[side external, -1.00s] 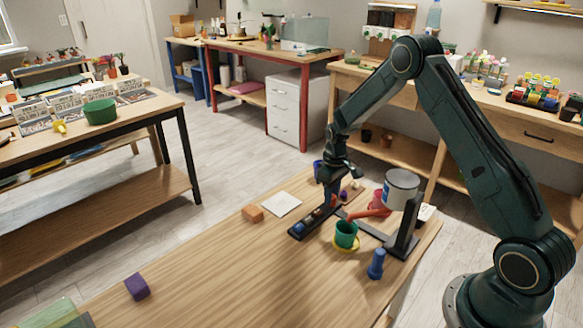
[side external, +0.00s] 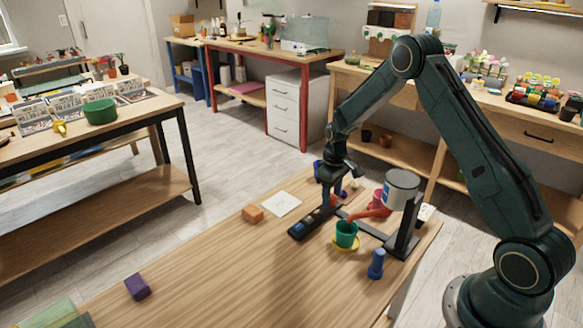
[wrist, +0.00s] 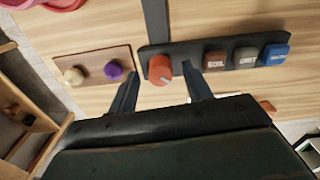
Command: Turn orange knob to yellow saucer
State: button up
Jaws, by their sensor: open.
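The orange knob (wrist: 160,69) sits at one end of a dark panel (wrist: 172,54) in the wrist view. The panel also lies on the table in the side view (side external: 296,236). My gripper (wrist: 159,72) is open, with one finger on each side of the knob; whether they touch it I cannot tell. In the side view my gripper (side external: 328,201) is low over the panel's far end and largely hides the knob. The yellow saucer (side external: 357,245) holds a green pot (side external: 345,232). An orange-red spout (side external: 364,213) points over this pot.
A tank (side external: 402,185) on a stand and a blue object (side external: 376,264) are nearby. The front table is mostly clear.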

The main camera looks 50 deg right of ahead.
notch_tip(320, 180, up, 14)
jog(key=shift+f, duration=0.15)
dwell(0.5)
dwell(0.3)
notch_tip(320, 180, up, 9)
jog(key=t, duration=0.1)
send_over(332, 197)
jog(key=s+a, duration=0.5)
jog(key=s+a+r+t, duration=0.2)
jog(key=s+a+r, duration=0.3)
jog(key=s+r, duration=0.15)
jog(key=s+a+t, duration=0.1)
jog(key=s+a, duration=0.2)
jog(key=s, duration=0.6)
jog(key=s+a+r+m+t, duration=0.1)
jog(key=s+a, duration=0.2)
jog(key=s, duration=0.6)
jog(key=shift+t, duration=0.3)
